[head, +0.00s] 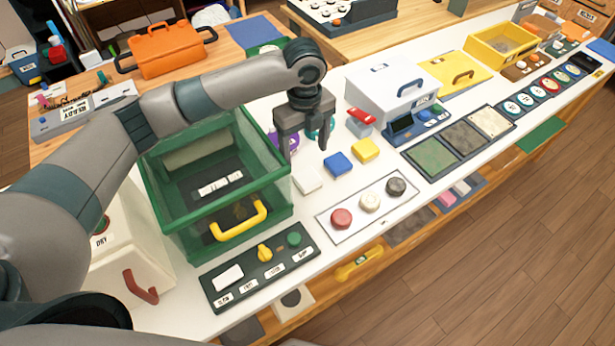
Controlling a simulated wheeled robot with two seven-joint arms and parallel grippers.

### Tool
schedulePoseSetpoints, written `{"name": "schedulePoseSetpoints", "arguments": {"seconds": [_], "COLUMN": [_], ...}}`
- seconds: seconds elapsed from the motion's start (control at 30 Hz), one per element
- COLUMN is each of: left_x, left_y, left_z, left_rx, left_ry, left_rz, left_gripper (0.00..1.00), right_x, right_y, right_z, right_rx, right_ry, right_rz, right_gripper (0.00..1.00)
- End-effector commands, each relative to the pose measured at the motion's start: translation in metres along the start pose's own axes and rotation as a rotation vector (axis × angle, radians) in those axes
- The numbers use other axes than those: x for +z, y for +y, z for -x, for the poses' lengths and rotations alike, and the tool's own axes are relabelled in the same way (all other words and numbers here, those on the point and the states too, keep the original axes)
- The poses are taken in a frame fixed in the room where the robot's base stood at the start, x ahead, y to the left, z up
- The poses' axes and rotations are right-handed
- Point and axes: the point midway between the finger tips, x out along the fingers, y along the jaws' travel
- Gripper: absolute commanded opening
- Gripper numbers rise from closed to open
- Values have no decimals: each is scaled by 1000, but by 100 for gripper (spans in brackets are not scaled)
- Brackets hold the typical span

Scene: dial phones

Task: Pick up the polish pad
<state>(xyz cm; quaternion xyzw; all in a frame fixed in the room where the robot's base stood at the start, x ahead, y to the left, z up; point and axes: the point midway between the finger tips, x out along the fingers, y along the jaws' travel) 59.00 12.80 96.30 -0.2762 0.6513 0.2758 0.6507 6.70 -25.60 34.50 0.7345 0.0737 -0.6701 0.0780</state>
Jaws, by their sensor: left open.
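Three round pads sit in a row on a white board (351,224) near the front edge of the bench: a red one (341,218), a cream one (370,202) and a dark grey one (396,187). No readable label shows which is the polish pad. My left gripper (307,147) is open and empty, pointing down behind the row, just right of the green bin. It is apart from the pads. Purple and teal objects are partly hidden behind its fingers. My right gripper is not in view.
A green bin (157,207) with a yellow handle stands left of the gripper. White, blue (338,163) and yellow (365,149) blocks lie behind the pads. A control panel (262,268) lies front left. A white box (388,88) and three-panel tray (460,146) are to the right.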

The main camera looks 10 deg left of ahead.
Motion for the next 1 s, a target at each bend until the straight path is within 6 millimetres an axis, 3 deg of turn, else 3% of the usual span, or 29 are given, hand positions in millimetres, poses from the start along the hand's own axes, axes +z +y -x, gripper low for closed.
{"name": "schedulePoseSetpoints", "arguments": {"seconds": [0.2, 0.33, 0.77, 1.0], "left_x": [-1, 0, 0, -5], "left_y": [1, 0, 0, -1], "left_z": [-36, -49, -55, -69], "left_rx": [4, 2, 0, 3], "left_ry": [1, 0, -1, 1], "left_rz": [0, 0, -1, -1], "left_gripper": [70, 70, 70, 70], "right_x": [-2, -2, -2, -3], "right_y": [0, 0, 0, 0], "right_z": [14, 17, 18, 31], "right_rx": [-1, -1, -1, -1], "right_ry": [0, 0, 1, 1], "right_rz": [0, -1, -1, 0], "right_gripper": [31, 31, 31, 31]}}
